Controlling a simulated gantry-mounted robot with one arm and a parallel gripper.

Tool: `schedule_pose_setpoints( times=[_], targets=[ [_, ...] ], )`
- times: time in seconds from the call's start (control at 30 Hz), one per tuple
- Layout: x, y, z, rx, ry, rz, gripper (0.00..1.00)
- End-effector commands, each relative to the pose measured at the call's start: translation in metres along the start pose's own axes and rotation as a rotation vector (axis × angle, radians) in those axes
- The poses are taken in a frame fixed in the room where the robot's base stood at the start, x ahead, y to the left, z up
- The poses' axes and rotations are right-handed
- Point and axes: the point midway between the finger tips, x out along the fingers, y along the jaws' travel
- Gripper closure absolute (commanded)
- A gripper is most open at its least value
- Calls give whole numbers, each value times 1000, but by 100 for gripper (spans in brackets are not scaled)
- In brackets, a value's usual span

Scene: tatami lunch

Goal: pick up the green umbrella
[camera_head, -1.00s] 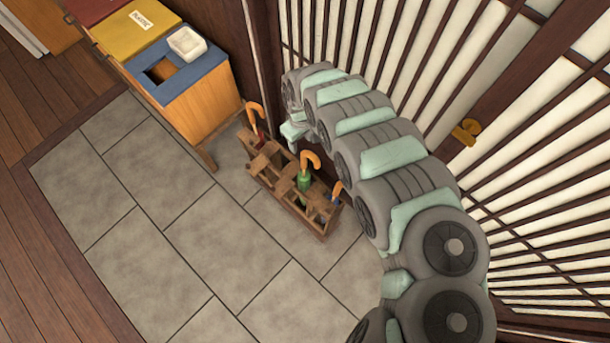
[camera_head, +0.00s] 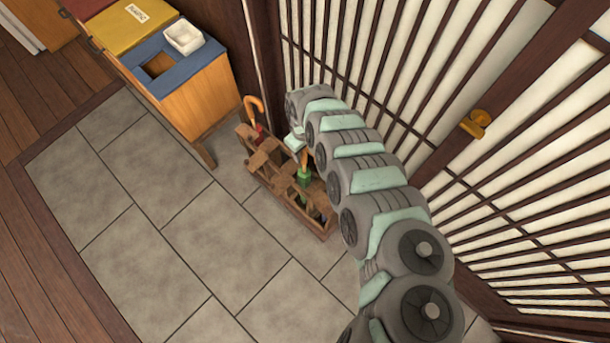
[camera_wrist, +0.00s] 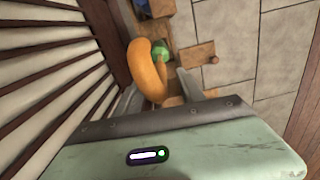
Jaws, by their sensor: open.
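The green umbrella (camera_head: 303,175) stands upright in a wooden umbrella stand (camera_head: 262,178). Its orange hooked handle (camera_wrist: 150,70) and a bit of its green body (camera_wrist: 161,52) show in the wrist view. My gripper (camera_head: 294,143) is above the stand, right at the handle; in the wrist view its open fingers (camera_wrist: 172,92) lie on either side of the lower part of the hook. In the head view my arm hides most of the handle. I cannot tell whether the fingers touch it.
Another umbrella with an orange handle (camera_head: 252,103) stands at the stand's far left end. A recycling cabinet (camera_head: 198,95) with a white container (camera_head: 184,38) on top is behind left. A slatted screen wall (camera_head: 420,60) runs close on the right. Tiled floor (camera_head: 130,240) is clear on the left.

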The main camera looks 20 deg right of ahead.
Motion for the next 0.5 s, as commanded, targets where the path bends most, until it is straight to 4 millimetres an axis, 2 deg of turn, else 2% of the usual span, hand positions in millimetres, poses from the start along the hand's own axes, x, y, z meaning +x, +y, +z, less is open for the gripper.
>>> schedule_pose_setpoints(
  times=[0.1, 0.33, 0.5],
  targets=[
    [7, -1, -1, 1, 1, -1, 54],
    [6, 0, 0, 1, 1, 1, 54],
    [6, 0, 0, 1, 1, 1, 68]
  ],
)
